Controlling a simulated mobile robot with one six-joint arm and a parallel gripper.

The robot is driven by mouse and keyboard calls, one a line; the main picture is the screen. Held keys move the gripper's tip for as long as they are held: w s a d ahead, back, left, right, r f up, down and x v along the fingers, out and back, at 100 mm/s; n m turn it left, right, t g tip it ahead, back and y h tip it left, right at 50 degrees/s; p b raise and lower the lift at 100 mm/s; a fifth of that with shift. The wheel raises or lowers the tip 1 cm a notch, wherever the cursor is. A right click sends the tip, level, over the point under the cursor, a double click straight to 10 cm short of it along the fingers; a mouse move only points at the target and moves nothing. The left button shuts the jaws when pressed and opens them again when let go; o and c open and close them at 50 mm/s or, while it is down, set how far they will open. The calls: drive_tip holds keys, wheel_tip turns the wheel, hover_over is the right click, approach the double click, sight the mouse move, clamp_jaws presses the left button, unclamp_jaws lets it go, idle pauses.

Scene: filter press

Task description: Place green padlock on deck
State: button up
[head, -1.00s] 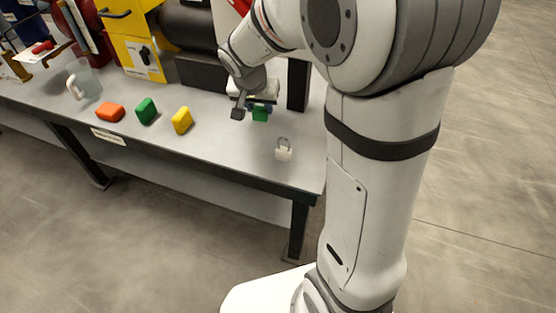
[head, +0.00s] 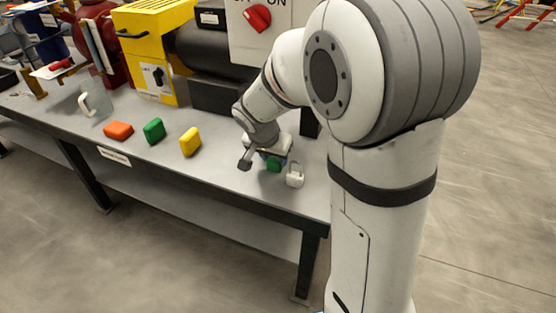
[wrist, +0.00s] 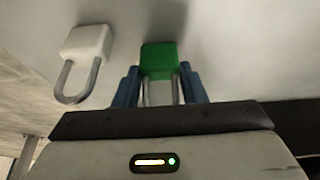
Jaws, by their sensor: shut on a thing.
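The green padlock (head: 274,165) is at the right end of the grey deck (head: 235,182). In the wrist view, its green body (wrist: 158,60) points away from me and its shackle is between my blue fingers. My gripper (wrist: 160,90) is shut on that shackle. In the head view my gripper (head: 268,155) is low over the deck, with the padlock under it. A shadow lies close to the green body; I cannot tell whether it touches the deck. A white padlock (head: 295,176) with a grey shackle is just to the right, apart from the green one.
Orange (head: 118,131), green (head: 154,131) and yellow (head: 190,142) blocks lie on the deck to the left. A yellow machine housing (head: 150,50) and a panel with a red switch (head: 257,18) stand behind. The deck's front edge is close.

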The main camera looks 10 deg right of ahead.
drive_tip(key=shift+f, duration=0.15)
drive_tip(key=o, duration=1.1)
drive_tip(key=shift+a+r, duration=0.1)
drive_tip(key=shift+r, duration=0.4)
drive_tip(key=p+v, duration=0.4)
drive_tip(key=v, duration=0.7)
drive_tip(key=s+d+f+n+y, duration=0.1)
drive_tip(key=s+n, duration=0.1)
drive_tip(key=s, duration=0.4)
drive_tip(key=s+d+f+n+g+y, duration=0.1)
drive_tip(key=s+d+n, duration=0.1)
drive_tip(key=s, duration=0.4)
drive_tip(key=s+d+f+n+g, duration=0.1)
drive_tip(key=s+d+n, duration=0.1)
drive_tip(key=s, duration=0.4)
drive_tip(key=shift+f+n+y, duration=0.2)
drive_tip(key=shift+n+y, duration=0.2)
drive_tip(key=shift+n, duration=0.2)
